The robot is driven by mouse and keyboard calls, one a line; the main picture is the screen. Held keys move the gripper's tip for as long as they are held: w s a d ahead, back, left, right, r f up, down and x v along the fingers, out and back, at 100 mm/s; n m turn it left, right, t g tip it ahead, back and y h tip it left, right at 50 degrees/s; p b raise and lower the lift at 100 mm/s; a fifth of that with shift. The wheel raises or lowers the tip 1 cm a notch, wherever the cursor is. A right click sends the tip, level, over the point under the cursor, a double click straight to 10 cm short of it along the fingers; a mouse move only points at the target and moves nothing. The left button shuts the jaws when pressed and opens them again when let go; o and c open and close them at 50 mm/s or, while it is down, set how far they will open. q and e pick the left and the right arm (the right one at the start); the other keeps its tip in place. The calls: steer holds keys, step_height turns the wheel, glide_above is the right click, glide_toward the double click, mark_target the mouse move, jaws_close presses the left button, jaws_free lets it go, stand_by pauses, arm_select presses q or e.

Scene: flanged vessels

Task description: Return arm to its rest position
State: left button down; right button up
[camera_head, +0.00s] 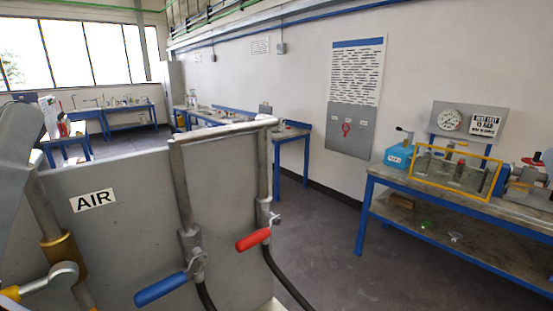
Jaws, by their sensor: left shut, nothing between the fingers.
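A large grey metal part at the left edge seems to be my left gripper (16,150), cut off by the frame. It is shut, and I see nothing held in it. It is in front of the left side of a grey panel (120,225) with an AIR label (93,201). My right gripper is not in view.
The panel carries pipes with a blue-handled valve (160,290) and a red-handled valve (253,240). A brass-collared pipe (62,250) stands at the lower left. A blue-framed workbench (470,205) is at the right. Grey floor (315,230) between is clear.

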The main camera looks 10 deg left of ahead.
arm_select(q)
step_height(320, 180, up, 32)
steer(key=w+m+g+p, duration=0.1)
steer(key=w+p, duration=0.1)
steer(key=p, duration=3.1)
steer(key=shift+w+d+m+p, duration=0.15)
steer(key=shift+d+m+p, duration=0.05)
steer(key=shift+m+p, duration=0.2)
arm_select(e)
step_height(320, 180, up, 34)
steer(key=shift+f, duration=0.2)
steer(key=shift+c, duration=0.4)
